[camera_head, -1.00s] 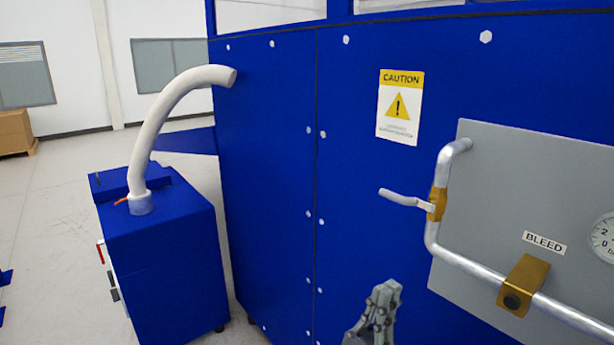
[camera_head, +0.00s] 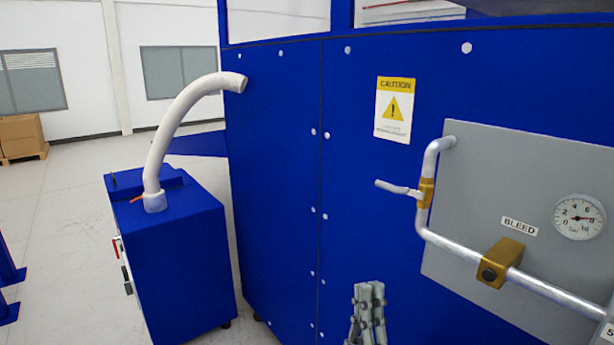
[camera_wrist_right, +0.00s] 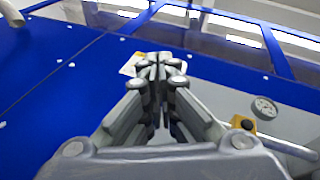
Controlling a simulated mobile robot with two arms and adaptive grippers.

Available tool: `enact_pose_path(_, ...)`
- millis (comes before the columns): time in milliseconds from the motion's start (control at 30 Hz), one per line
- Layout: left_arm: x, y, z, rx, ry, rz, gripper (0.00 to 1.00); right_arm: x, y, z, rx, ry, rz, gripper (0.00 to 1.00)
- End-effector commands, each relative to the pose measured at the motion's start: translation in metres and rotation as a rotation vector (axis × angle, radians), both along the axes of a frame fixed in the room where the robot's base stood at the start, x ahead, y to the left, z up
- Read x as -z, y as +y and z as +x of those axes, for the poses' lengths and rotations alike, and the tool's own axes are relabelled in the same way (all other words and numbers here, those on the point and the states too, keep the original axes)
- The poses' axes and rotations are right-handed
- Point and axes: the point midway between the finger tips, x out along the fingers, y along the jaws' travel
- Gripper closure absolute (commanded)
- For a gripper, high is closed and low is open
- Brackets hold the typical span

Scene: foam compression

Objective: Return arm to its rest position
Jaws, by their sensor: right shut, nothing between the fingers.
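My right gripper (camera_head: 369,296) shows at the bottom centre of the head view, in front of the blue machine panel (camera_head: 270,190). Its grey fingers point up and are together with nothing between them. The right wrist view shows the same closed fingers (camera_wrist_right: 160,64) in its middle, with the blue panel behind them. The gripper is apart from the pipe (camera_head: 452,250) and its valve handle (camera_head: 398,188), which lie to its right and above. My left gripper is not in view.
A grey plate (camera_head: 480,170) carries a gauge (camera_head: 579,217), a BLEED label (camera_head: 519,226) and a brass block (camera_head: 502,262). A caution sign (camera_head: 394,110) is above. A blue cabinet (camera_head: 180,265) with a white hose (camera_head: 172,125) stands left. Open floor (camera_head: 60,210) lies further left.

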Motion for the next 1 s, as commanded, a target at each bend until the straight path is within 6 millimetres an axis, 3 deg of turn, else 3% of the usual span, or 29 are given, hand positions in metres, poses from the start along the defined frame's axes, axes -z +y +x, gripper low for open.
enact_pose_path(267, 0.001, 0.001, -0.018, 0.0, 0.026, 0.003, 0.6, 0.041, 0.024, 0.025, 0.156, 0.338, -0.306, 1.0)
enact_pose_path(433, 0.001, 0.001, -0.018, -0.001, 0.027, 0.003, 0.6, 0.086, 0.035, 0.029, 0.255, 0.566, -0.6, 1.0)
enact_pose_path(567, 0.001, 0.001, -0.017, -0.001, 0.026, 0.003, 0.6, 0.127, 0.036, 0.021, 0.31, 0.719, -0.851, 1.0)
enact_pose_path(767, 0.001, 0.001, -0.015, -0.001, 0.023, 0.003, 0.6, 0.192, 0.023, -0.014, 0.347, 0.919, -1.271, 1.0)
enact_pose_path(1000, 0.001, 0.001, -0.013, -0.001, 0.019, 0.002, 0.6, 0.26, -0.015, -0.095, 0.279, 1.093, -1.804, 1.0)
